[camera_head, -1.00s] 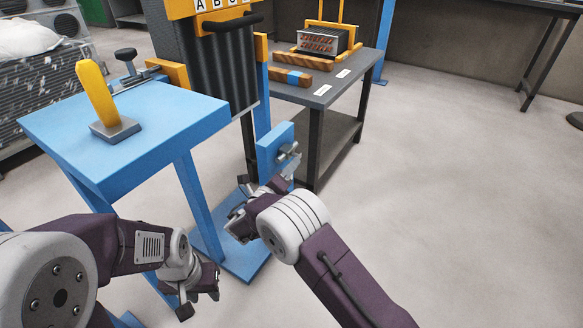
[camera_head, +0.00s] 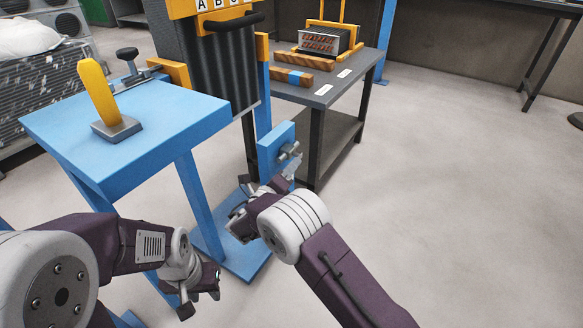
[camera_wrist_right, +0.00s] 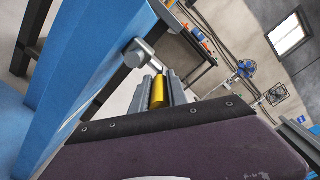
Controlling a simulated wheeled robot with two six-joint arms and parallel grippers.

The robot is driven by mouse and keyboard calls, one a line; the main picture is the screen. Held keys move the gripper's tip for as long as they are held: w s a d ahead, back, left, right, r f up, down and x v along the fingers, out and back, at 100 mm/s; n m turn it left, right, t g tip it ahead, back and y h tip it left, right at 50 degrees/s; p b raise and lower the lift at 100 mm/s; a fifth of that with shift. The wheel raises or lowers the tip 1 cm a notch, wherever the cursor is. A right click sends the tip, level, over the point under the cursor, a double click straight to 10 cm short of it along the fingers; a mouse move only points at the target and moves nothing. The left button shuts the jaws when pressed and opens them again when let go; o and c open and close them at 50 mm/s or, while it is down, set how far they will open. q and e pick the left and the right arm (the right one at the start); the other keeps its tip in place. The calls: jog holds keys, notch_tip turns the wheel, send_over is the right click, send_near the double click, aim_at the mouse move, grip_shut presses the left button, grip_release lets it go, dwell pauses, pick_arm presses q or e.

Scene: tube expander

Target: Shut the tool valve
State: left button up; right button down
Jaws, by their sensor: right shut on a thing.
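The tool valve sits on a blue upright; its grey metal body (camera_head: 289,152) shows in the head view and its grey fitting (camera_wrist_right: 139,54) in the right wrist view. A yellow valve handle (camera_wrist_right: 158,92) lies between the fingers of my right gripper (camera_wrist_right: 162,90), which is shut on it beside the fitting. In the head view my right gripper (camera_head: 268,190) is just below the valve body, and the handle is hidden there. My left gripper (camera_head: 201,300) hangs low beside the blue table's leg, with its fingers apart and empty.
A blue table (camera_head: 165,120) with an upright yellow lever (camera_head: 98,92) stands at left. A dark machine (camera_head: 222,70) stands behind it. A grey bench (camera_head: 330,90) carries a metal box (camera_head: 322,42) and wooden bars. The floor (camera_head: 440,190) at right is clear.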

dwell(0.6)
jog(key=shift+d+f+t+h+b, duration=0.1)
jog(key=shift+f+t+h+b, duration=0.3)
jog(key=shift+f+t, duration=0.25)
jog(key=shift+w+d+f+t+h+b, duration=0.15)
jog(key=shift+f+t+h+b, duration=0.25)
jog(key=shift+t+b, duration=0.45)
jog(key=shift+w+d+f+t+h+b, duration=0.15)
jog(key=shift+f+t+h+b, duration=0.25)
jog(key=shift+t+b, duration=0.45)
jog(key=shift+w+f+t+h+b, duration=0.2)
jog(key=shift+t+h+b, duration=0.3)
jog(key=shift+t+b, duration=0.35)
jog(key=shift+n, duration=0.3)
jog(key=c, duration=1.3)
grip_release()
